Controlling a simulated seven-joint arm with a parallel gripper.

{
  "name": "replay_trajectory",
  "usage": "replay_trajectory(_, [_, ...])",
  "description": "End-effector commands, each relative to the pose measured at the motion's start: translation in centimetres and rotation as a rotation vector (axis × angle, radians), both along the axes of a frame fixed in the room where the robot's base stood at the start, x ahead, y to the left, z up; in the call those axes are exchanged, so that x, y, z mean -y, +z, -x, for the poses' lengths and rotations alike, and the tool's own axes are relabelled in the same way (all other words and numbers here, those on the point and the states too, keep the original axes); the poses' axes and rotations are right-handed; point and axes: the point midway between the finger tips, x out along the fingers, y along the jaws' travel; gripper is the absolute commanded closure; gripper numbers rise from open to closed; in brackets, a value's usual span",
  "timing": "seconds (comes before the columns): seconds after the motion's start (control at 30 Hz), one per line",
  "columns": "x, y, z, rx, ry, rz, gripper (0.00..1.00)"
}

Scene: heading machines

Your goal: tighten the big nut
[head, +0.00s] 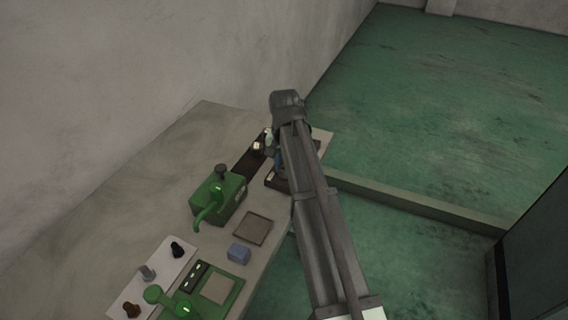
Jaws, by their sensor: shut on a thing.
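My arm crosses the right side of the bench and bends at a dark joint above its far end. My gripper (270,145) is small and mostly hidden by my arm there, over dark fixtures at the bench's far right. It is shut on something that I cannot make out. A bit of blue shows beside it. I cannot pick out the big nut for certain. Three bolt-like pieces, one black (177,249), one grey (147,272) and one brown (131,310), stand on a white plate (165,268) at the near left.
A green machine (222,200) with a black knob and curved green handle stands mid-bench. Near it are a flat square plate (253,229), a blue block (238,253) and a green panel (229,301). A dark strip (249,163) lies farther back. A wall borders the bench's left.

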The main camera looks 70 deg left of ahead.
Motion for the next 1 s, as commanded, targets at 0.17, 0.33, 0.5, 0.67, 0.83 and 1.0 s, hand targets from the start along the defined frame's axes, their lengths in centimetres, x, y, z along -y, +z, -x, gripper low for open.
replay_trajectory(0.17, [0.10, -0.02, -0.07, 0.000, -0.109, 0.001, 1.00])
replay_trajectory(0.33, [0.12, -0.02, -0.09, 0.000, -0.178, 0.001, 1.00])
replay_trajectory(0.5, [0.14, -0.02, -0.10, 0.000, -0.216, 0.001, 1.00])
replay_trajectory(0.67, [0.14, -0.02, -0.10, 0.000, -0.228, 0.001, 1.00])
replay_trajectory(0.83, [0.14, -0.02, -0.10, 0.000, -0.229, 0.001, 1.00])
replay_trajectory(1.0, [0.13, -0.02, -0.11, 0.000, -0.229, 0.001, 0.71])
